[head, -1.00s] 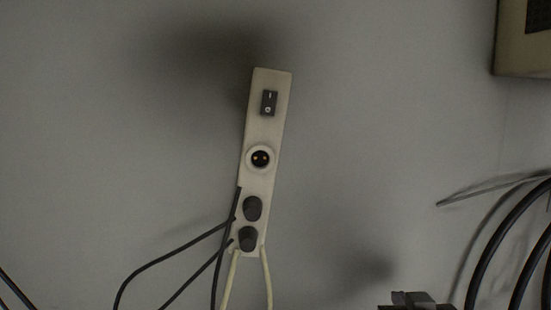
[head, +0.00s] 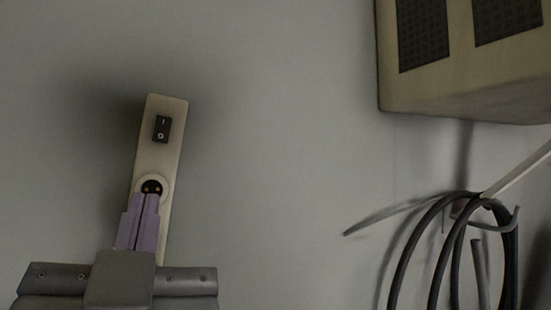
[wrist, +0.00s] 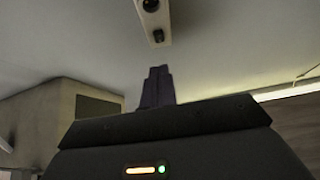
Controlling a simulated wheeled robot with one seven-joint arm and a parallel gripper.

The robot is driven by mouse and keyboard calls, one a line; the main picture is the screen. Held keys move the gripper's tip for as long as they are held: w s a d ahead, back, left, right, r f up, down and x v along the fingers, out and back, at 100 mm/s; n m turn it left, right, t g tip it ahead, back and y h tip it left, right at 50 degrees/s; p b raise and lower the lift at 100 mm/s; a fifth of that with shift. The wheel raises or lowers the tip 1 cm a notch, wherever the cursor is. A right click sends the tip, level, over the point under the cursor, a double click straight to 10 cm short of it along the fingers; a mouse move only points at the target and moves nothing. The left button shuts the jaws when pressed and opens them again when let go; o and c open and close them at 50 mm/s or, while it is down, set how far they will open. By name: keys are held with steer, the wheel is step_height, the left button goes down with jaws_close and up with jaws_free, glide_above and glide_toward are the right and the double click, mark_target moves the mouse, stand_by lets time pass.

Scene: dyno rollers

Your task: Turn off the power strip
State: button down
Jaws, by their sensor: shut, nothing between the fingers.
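The power strip (head: 172,115) is a long pale bar on the grey wall, tilted slightly. Its dark rocker switch (head: 162,129), marked I and O, is near the top end. Below it is a round socket (head: 152,187). My gripper (head: 148,197) is shut and empty, with its purple fingers overlapping the lower edge of the socket in the head view, below the switch. I cannot tell whether it touches the strip. The plugs and lower strip are hidden behind my gripper. In the wrist view the gripper (wrist: 157,70) points up towards the strip's end (wrist: 157,28).
A beige box with dark grilles (head: 460,90) is mounted at the upper right. Coiled dark cables (head: 440,240) hang below it with a pale rod (head: 515,170). The wall between the strip and the box is clear.

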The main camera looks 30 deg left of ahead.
mark_target(162, 130)
steer(key=shift+m+t+h, duration=0.3)
steer(key=shift+m+t, duration=0.1)
steer(key=shift+m, duration=0.1)
steer(key=p+x, duration=0.2)
steer(key=x, duration=0.2)
steer(key=p+x, duration=0.3)
steer(key=x, duration=0.1)
steer(key=p+x, duration=0.2)
steer(key=x, duration=0.2)
steer(key=shift+w+a+f, duration=0.1)
steer(key=shift+a+f, duration=0.15)
steer(key=shift+a, duration=0.2)
steer(key=shift+f, duration=0.1)
